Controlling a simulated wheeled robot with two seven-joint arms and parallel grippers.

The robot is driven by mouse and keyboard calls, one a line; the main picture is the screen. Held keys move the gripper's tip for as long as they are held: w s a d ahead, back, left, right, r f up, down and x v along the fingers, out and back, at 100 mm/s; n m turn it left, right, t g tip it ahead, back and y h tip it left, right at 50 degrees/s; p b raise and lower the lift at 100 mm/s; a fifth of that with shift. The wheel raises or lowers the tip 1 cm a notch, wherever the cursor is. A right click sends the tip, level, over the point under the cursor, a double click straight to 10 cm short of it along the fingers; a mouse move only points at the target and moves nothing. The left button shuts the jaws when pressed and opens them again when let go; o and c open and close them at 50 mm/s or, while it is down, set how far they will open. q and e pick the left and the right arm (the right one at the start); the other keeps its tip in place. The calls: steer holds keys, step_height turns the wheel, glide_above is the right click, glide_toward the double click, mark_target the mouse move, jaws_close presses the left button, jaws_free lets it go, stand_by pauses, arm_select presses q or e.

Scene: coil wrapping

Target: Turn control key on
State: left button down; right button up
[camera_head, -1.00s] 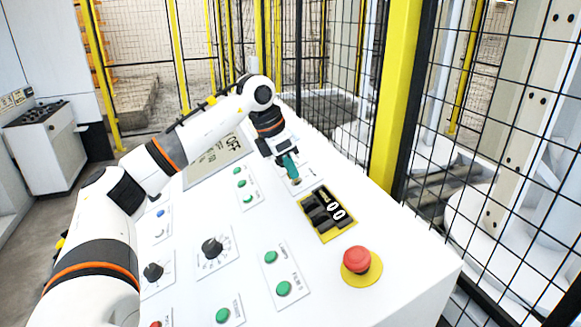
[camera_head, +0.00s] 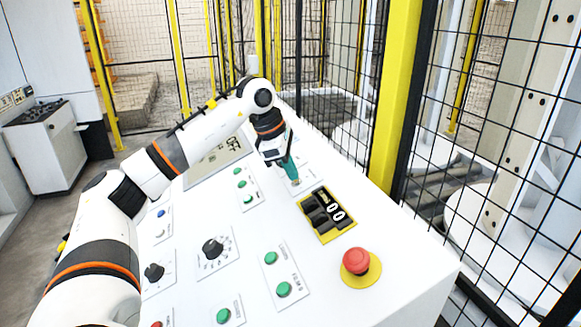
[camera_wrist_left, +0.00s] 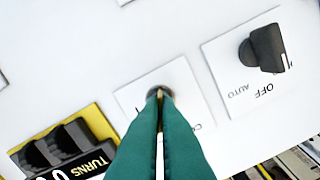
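The control key (camera_wrist_left: 160,93) is a small brass-coloured piece in a round grey lock on a white label plate (camera_wrist_left: 133,97). In the left wrist view, the green fingertips of my left gripper (camera_wrist_left: 160,97) close around it from both sides. In the head view, my left gripper (camera_head: 294,178) reaches down to this plate, beyond the black counter. The fingers hide most of the key and part of the label, so its turned position cannot be read. My right gripper is not in view.
A black OFF/AUTO selector (camera_wrist_left: 264,50) sits beside the key plate. The counter (camera_head: 327,214) with a yellow frame and a red emergency button (camera_head: 357,261) are nearer on the white panel. A mesh fence with a yellow post (camera_head: 396,100) stands to the right.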

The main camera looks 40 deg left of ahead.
arm_select(q)
steer(key=m, duration=0.6)
steer(key=shift+s, duration=0.1)
steer(key=m, duration=0.6)
steer(key=shift+m, duration=0.3)
stand_by(0.3)
steer(key=c, duration=1.7)
jaws_free()
steer(key=shift+s, duration=0.1)
steer(key=b+v, duration=0.1)
steer(key=v, duration=1.1)
steer(key=shift+s, duration=0.1)
steer(key=shift+f, duration=0.15)
